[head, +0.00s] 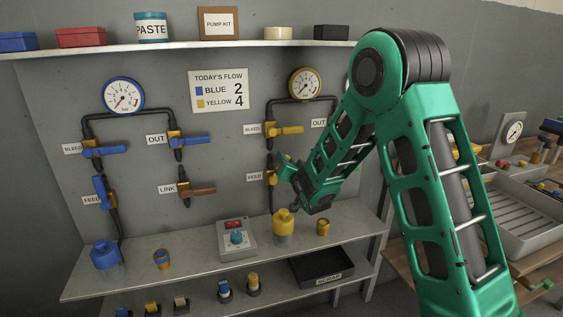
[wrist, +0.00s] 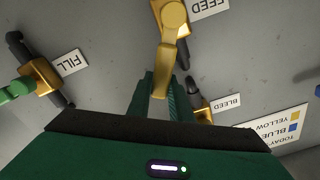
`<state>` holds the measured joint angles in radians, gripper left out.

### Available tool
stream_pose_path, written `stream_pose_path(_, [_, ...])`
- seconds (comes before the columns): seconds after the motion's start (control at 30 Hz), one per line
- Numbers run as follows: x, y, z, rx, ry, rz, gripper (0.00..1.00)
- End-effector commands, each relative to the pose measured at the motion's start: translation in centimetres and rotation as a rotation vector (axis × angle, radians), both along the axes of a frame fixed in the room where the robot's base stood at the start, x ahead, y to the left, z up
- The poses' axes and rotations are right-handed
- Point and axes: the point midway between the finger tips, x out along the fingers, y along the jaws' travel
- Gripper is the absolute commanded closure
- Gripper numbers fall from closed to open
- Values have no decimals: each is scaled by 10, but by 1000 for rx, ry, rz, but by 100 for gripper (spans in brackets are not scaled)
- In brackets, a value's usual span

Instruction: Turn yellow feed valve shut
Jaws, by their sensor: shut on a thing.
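The yellow feed valve (head: 271,176) is on the wall panel beside its FEED label, below the yellow bleed valve. My arm and gripper partly cover it in the head view. In the wrist view, which is upside down, its yellow handle (wrist: 163,70) runs from the valve body down between my fingers. The handle lies roughly along the black pipe, tilted a little from it. My gripper (wrist: 163,95) is shut on the handle's outer end. In the head view my gripper (head: 286,165) is at the valve's right. The fingertips are small there and hard to make out.
The yellow bleed valve (head: 285,130) is just above. A yellow-topped bottle (head: 284,225) and a grey box with a teal button (head: 237,240) stand on the shelf below. A FILL valve with a green handle (wrist: 18,91) is in the wrist view.

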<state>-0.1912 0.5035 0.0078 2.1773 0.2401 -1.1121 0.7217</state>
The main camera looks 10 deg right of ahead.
Motion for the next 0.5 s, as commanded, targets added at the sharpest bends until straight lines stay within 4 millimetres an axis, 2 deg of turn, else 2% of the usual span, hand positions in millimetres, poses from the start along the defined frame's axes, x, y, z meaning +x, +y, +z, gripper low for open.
stream_pose_path(0.03, [1,-12,-4,33,7,-14,100])
stream_pose_path(0.5, [3,-30,-33,477,50,-5,100])
